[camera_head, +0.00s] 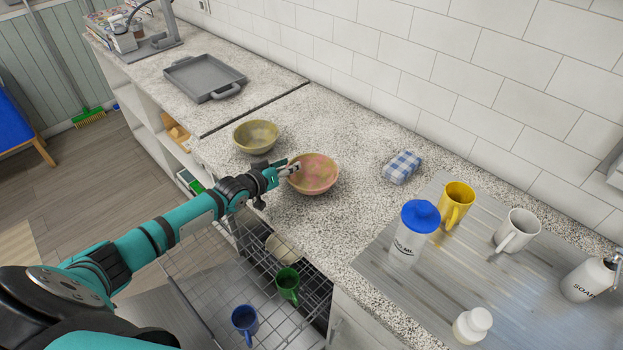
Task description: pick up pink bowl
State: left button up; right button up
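The pink bowl (318,177), pinkish with yellow-green patches, stands upright on the speckled countertop (345,230) near the middle of the view. My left gripper (294,169) comes in from the left, with its fingertips at the bowl's left rim. The fingers overlap the rim in this view. I cannot tell whether they touch it, straddle it, or are closed on it. My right gripper is not in view.
A yellow-green bowl (256,138) stands left of and behind the pink one. A checkered blue-white packet (403,167), a blue-lidded bottle (412,240), a yellow mug (457,204) and a white mug (515,231) stand to the right. An open dishwasher rack (215,268) lies below the counter edge.

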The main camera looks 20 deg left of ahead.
pick_arm(q)
jog(key=shift+x, duration=1.1)
grip_shut()
